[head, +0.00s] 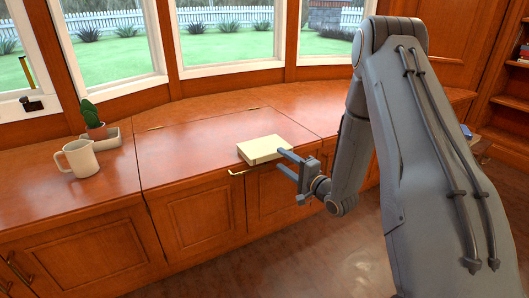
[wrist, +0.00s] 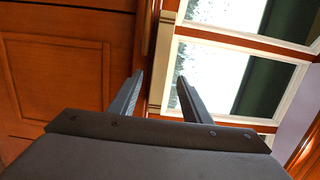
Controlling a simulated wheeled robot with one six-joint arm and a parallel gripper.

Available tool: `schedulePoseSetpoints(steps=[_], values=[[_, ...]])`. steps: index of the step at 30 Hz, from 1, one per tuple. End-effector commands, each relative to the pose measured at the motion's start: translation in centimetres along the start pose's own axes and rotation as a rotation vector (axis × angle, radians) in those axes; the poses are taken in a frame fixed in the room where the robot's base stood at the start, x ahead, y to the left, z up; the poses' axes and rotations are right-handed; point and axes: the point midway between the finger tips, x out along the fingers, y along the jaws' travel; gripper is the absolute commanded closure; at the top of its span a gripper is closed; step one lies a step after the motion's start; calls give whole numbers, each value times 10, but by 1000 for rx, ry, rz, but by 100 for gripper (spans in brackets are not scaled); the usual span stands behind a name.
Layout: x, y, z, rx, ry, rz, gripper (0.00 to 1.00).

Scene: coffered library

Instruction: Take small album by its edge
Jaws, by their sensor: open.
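The small album (head: 264,149) is a cream, flat, closed block. It lies on the wooden window seat (head: 195,145), close to its front edge. My gripper (head: 279,158) is open, just in front of and to the right of the album, with its fingers pointing toward it. The upper finger looks very near the album's right corner; I cannot tell if they touch.
A cream mug (head: 79,158) stands at the left, with a potted cactus (head: 94,122) in a tray behind it. A brass handle (head: 250,170) sits at the seat's front edge below the album. Cabinet doors (head: 203,215) front the seat.

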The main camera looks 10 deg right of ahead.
Motion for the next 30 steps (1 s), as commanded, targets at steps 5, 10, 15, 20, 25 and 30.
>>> schedulePoseSetpoints(steps=[5,10,15,20,25,30], values=[[16,2,1,-3,-3,-1,56],[42,3,1,-4,-3,-1,56],[53,2,0,-2,1,1,56],[52,1,0,-2,1,1,56],[52,1,0,-2,1,1,85],[52,1,0,-2,0,1,100]])
